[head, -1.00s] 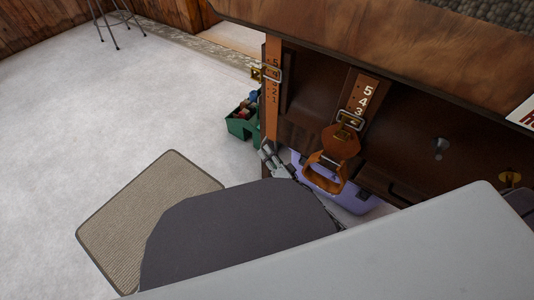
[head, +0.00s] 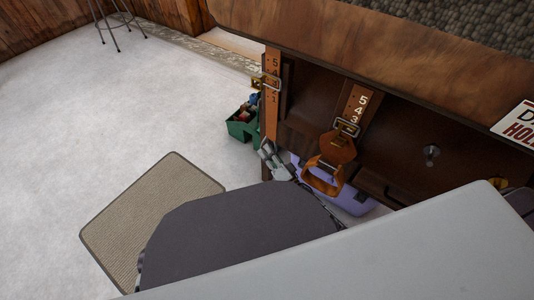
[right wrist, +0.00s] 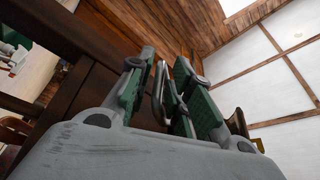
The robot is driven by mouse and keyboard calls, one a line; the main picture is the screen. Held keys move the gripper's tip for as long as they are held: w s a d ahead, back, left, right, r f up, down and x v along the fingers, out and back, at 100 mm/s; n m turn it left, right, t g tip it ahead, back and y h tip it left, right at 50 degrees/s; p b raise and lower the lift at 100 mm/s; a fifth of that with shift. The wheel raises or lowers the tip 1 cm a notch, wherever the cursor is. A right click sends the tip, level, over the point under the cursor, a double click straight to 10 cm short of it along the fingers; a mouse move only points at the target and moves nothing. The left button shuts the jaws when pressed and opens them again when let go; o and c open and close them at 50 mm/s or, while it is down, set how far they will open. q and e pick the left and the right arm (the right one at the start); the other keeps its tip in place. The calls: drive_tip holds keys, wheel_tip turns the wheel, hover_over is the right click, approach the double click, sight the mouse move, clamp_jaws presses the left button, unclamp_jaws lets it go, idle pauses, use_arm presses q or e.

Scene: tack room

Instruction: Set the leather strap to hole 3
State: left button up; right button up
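A brown leather strap (head: 271,122) with numbers 5 down to 1 hangs at the left end of the dark wooden rack in the head view. A brass buckle (head: 266,82) sits across it near 4 and 3; the exact hole is too small to tell. A second numbered strap (head: 358,103) hangs to its right, with a buckle (head: 347,127) just below 3 and a leather stirrup (head: 323,176) under it. My right gripper (head: 266,149) is beside the left strap's lower part, below its buckle. Its green-padded fingers (right wrist: 165,92) are apart in the wrist view, with a thin metal piece between them. My left gripper is out of view.
A green caddy (head: 243,128) stands on the floor left of the strap. A purple box (head: 362,198) lies under the rack. A metal knob (head: 431,151) and a sign (head: 517,124) are on the right. A mat (head: 150,215) lies on open pale floor.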

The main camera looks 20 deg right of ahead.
drive_tip(key=shift+o, duration=0.7)
drive_tip(key=shift+d, duration=0.25)
drive_tip(key=shift+a, duration=0.15)
drive_tip(key=shift+s+f, duration=0.15)
drive_tip(key=shift+s, duration=0.25)
drive_tip(key=v, duration=1.1)
drive_tip(key=shift+d, duration=0.2)
drive_tip(key=shift+s, duration=0.15)
